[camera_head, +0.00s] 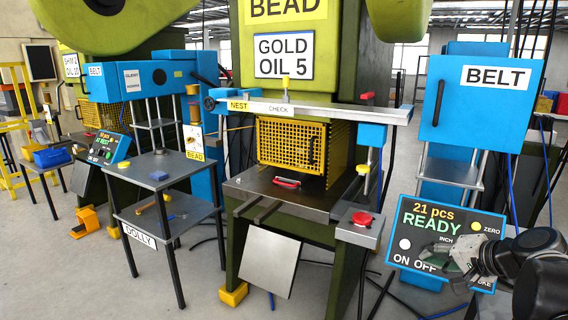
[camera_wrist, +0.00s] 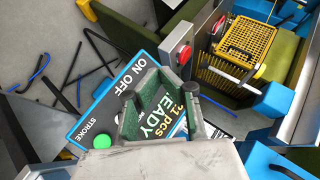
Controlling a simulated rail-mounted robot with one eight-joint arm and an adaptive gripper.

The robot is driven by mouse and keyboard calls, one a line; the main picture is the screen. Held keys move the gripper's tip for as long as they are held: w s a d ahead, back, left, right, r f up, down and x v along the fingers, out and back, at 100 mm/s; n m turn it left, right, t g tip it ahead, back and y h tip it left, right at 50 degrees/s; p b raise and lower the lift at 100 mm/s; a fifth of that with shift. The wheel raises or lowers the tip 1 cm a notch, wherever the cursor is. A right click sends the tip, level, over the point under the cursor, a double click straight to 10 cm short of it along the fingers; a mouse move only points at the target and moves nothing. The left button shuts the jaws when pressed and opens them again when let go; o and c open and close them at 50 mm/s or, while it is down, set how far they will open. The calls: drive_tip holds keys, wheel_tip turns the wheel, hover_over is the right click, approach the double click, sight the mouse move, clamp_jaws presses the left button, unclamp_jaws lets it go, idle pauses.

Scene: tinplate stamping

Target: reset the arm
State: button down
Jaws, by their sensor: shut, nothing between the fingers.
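My gripper (camera_head: 438,262) is at the lower right of the head view, in front of the control panel (camera_head: 456,212) and covering part of its lower area. The panel reads "21 pcs READY" with ON, OFF, INCH, STROKE and ZERO markings. In the wrist view my gripper (camera_wrist: 160,84) has its fingers over the panel (camera_wrist: 92,112), hiding part of its display. The gripper is shut and empty. I cannot tell whether the fingers touch the panel.
Left of the panel is the green press with a yellow mesh guard (camera_head: 291,143), a red button (camera_head: 361,218) and a red-handled item (camera_head: 287,182) on its bed. A blue BELT cabinet (camera_head: 468,105) stands behind the panel. A dolly table (camera_head: 158,172) stands left, with floor (camera_head: 185,290) clear in front.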

drive_tip(key=s+a+r+n+g+h+p, duration=0.1)
drive_tip(key=s+a+r+n+h+p, duration=0.1)
drive_tip(key=s+a, duration=0.5)
drive_tip(key=s+a+r+n+g+h+p, duration=0.1)
drive_tip(key=s+a+r+n+p, duration=0.3)
drive_tip(key=s+a+n, duration=0.3)
drive_tip(key=shift+s+a+g+h, duration=0.4)
drive_tip(key=shift+s+a, duration=0.2)
drive_tip(key=shift+s, duration=0.9)
drive_tip(key=shift+r, duration=0.1)
idle(0.3)
